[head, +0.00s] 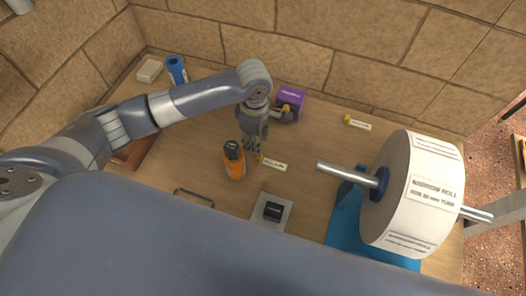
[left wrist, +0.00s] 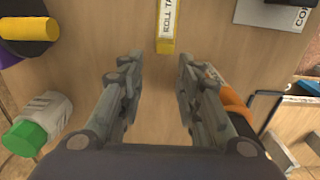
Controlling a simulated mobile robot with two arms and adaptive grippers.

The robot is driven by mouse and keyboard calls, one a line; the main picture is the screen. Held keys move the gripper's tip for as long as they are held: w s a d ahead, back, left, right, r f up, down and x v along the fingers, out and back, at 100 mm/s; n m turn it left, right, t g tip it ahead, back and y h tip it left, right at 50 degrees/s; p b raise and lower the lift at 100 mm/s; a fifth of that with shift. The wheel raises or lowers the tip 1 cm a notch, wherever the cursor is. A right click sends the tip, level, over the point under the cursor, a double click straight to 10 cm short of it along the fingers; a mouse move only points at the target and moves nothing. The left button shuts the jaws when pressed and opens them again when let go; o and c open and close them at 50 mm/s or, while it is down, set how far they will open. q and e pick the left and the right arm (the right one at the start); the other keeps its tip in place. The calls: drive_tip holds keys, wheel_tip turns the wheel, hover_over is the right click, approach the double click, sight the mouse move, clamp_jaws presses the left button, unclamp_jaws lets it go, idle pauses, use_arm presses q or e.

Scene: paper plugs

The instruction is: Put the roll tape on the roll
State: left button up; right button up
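The roll tape, a small white label strip with a yellow end (head: 272,163), lies flat on the table; the left wrist view shows its yellow end (left wrist: 165,47) and the lettering "ROLL TA". The large white paper roll (head: 398,190), labelled "NARROW ROLL", sits on a metal shaft at the right. My left gripper (head: 252,148) points down just above the strip's yellow end. In the left wrist view its fingers (left wrist: 159,65) are apart with nothing between them, and the strip lies beyond the fingertips. My right gripper is not in view.
An orange bottle (head: 235,163) stands close beside my left gripper. A purple item (head: 291,98) is behind it. Another yellow-ended label (head: 357,123) lies near the back wall. A black item on a grey plate (head: 273,211) is in front. A blue cylinder (head: 176,69) stands at back left.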

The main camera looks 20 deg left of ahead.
sight(257, 156)
use_arm(q)
drive_tip(key=shift+s+d+f, duration=0.4)
drive_tip(key=shift+s+f, duration=0.1)
drive_tip(key=shift+f, duration=0.15)
drive_tip(key=shift+w+a+f+p, duration=0.1)
drive_tip(key=shift+a+f+p, duration=0.1)
drive_tip(key=shift+f, duration=0.25)
drive_tip(key=shift+w+a+f+p, duration=0.1)
drive_tip(key=shift+f+p, duration=0.1)
drive_tip(key=shift+f, duration=0.2)
wheel_tip(257, 156, down, 3)
drive_tip(key=shift+r+p, duration=0.15)
drive_tip(key=shift+p, duration=0.15)
drive_tip(key=shift+s+f, duration=0.15)
drive_tip(key=shift+f, duration=0.55)
drive_tip(key=shift+c, duration=0.6)
drive_tip(key=c, duration=0.4)
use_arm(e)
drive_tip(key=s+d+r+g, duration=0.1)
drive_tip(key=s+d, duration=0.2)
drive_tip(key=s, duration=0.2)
